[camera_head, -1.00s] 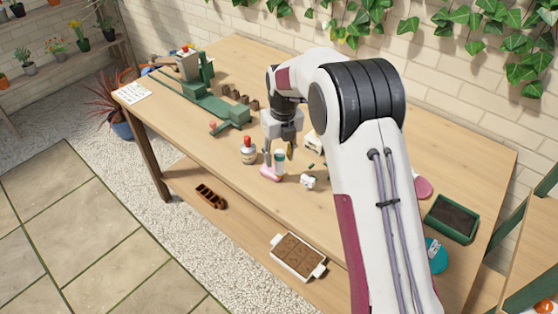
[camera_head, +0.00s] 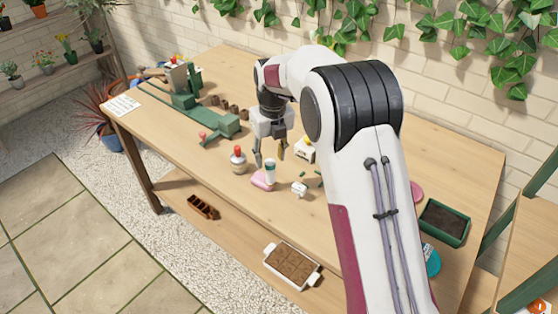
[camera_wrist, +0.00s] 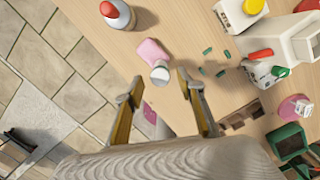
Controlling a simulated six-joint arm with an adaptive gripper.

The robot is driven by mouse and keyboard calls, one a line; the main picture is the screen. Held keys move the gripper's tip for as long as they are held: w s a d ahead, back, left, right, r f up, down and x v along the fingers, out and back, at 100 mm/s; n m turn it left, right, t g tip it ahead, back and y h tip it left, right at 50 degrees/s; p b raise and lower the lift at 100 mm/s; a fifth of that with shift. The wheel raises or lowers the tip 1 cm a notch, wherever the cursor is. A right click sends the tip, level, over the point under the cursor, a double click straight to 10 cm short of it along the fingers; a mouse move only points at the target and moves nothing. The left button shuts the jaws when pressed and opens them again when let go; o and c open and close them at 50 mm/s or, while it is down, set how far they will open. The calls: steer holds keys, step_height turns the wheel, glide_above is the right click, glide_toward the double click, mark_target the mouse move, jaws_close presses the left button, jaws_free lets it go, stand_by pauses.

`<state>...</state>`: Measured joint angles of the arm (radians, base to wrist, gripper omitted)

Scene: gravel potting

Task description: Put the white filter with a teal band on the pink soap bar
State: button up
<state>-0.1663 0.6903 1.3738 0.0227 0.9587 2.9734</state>
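The pink soap bar (camera_head: 258,181) lies on the table below my gripper, and it also shows in the wrist view (camera_wrist: 150,51). The white filter with a teal band (camera_head: 270,169) stands upright at the soap's right end, apparently on it. In the wrist view the filter (camera_wrist: 160,74) shows as a white round top overlapping the soap's near end; its base is hidden there. My gripper (camera_head: 270,157) is open and empty above the filter. In the wrist view its two fingers (camera_wrist: 160,85) are spread wide, one to each side, clear of the filter.
A red-capped bottle (camera_head: 238,162) stands left of the soap. A small white item (camera_head: 299,189) and a yellow-topped white box (camera_head: 305,150) are to the right, with small green pieces nearby. A green fixture (camera_head: 215,125) stands farther back. The table front is clear.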

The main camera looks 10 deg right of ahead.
steer(key=shift+r, duration=0.1)
steer(key=shift+s+d+r+n, duration=0.2)
steer(key=shift+s+r+n, duration=0.1)
steer(key=shift+r+n, duration=0.15)
steer(key=s+d+r+n+t, duration=0.1)
steer(key=s+d+r+n, duration=0.2)
steer(key=s+r+n, duration=0.5)
steer(key=s+d+r+n+t, duration=0.1)
steer(key=s+d+r+n, duration=0.3)
steer(key=s+r+n, duration=0.4)
steer(key=s+d+n+t, duration=0.1)
steer(key=s+n, duration=0.6)
steer(key=s, duration=0.4)
steer(key=s+d+n+t, duration=0.1)
steer(key=s+d+n, duration=0.1)
steer(key=s+n, duration=0.6)
steer(key=shift+s+d+f, duration=0.2)
steer(key=shift+s+d, duration=0.05)
steer(key=shift+s, duration=1.65)
steer(key=shift+o, duration=0.4)
steer(key=shift+w+n, duration=0.1)
steer(key=shift+n, duration=0.15)
